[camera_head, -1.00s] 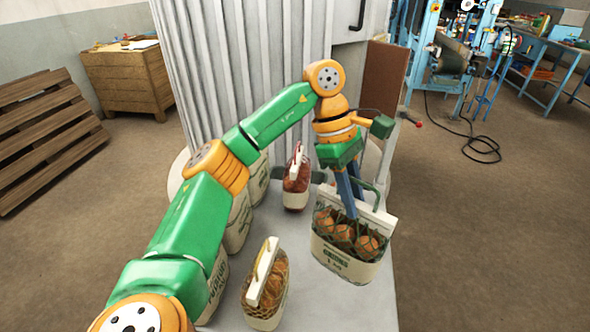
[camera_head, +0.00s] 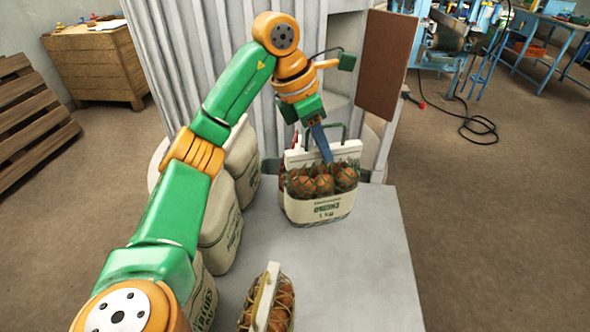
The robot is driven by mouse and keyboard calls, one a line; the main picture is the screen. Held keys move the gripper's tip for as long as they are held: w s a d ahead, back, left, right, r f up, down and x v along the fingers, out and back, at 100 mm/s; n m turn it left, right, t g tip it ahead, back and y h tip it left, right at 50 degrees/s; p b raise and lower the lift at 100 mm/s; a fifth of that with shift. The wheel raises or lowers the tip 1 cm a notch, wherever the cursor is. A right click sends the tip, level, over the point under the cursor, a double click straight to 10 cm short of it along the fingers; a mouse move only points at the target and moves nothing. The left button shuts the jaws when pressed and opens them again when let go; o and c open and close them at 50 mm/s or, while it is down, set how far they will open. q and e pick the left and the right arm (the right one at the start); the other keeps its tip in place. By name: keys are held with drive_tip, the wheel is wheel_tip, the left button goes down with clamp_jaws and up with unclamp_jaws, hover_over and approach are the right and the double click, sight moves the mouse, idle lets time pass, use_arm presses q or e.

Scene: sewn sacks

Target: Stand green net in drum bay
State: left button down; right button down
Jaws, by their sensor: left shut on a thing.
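The green net (camera_head: 320,207) is a cream sack with a green handle, green mesh and brown round produce showing in its window. My left gripper (camera_head: 326,156) is shut on it at the top front. The sack hangs upright over the back part of the grey table (camera_head: 345,262); I cannot tell whether its base touches the top. I cannot make out which place is the drum bay. My right gripper is not in view.
Several white sacks (camera_head: 222,225) stand along the table's left side, partly behind my left arm. A sack with yellow-orange net (camera_head: 268,303) stands at the front. A grey ribbed wall (camera_head: 190,60) rises behind. The table's right side is bare.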

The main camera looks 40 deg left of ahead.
use_arm(q)
drive_tip(key=shift+w+d+f, duration=0.1)
drive_tip(key=shift+d+f, duration=0.05)
drive_tip(key=shift+d, duration=0.1)
drive_tip(key=w+d+f+p, duration=0.3)
drive_tip(key=d+f+p, duration=0.1)
drive_tip(key=d+f, duration=0.8)
drive_tip(key=shift+w+d+f+p, duration=0.2)
drive_tip(key=shift+w+d+p, duration=0.2)
drive_tip(key=shift+d, duration=0.25)
drive_tip(key=c, duration=0.7)
unclamp_jaws()
drive_tip(key=shift+s, duration=0.1)
